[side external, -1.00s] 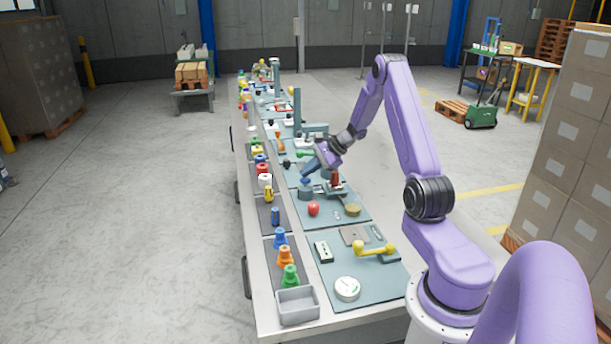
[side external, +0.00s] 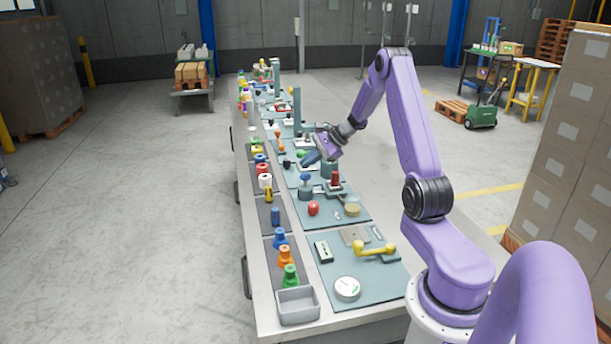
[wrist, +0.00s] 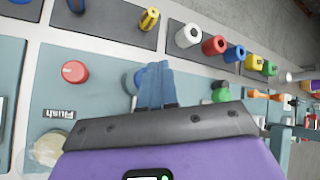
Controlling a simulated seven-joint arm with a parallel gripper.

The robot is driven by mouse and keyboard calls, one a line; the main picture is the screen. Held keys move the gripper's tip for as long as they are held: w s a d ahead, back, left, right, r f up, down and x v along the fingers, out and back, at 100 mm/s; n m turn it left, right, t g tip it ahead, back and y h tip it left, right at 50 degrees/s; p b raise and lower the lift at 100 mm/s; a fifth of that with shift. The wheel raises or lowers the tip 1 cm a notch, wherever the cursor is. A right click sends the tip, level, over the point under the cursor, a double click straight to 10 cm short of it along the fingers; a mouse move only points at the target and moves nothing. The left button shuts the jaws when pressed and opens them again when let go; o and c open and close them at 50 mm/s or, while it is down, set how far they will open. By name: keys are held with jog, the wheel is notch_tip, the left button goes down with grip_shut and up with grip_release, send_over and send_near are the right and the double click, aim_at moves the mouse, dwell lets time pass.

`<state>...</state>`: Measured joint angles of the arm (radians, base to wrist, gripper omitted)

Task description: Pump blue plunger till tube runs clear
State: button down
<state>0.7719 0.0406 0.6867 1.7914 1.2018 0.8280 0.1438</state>
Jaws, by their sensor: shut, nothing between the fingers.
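The blue plunger (side external: 305,177) stands upright on a round grey base (side external: 305,191) on a teal panel. In the wrist view the plunger's blue top (wrist: 131,80) is partly hidden behind the fingers. My gripper (side external: 307,160) is above and just beyond the plunger, apart from it as far as I can tell. Its two blue fingers (wrist: 154,85) are together with nothing between them. A small round vessel (side external: 352,208) on the same panel has a pale, clear upper part and a yellowish lower part. I cannot make out a flow in any tube.
A red button (side external: 313,208) sits in front of the plunger, and a label reading "Flush" (wrist: 58,114) lies near it. A red-topped fitting (side external: 335,178) stands close on the right. Spools and bottles line the left strip. A yellow crank (side external: 373,248) is nearer.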

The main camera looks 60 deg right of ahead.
aim_at(309, 175)
jog(key=shift+r, duration=2.25)
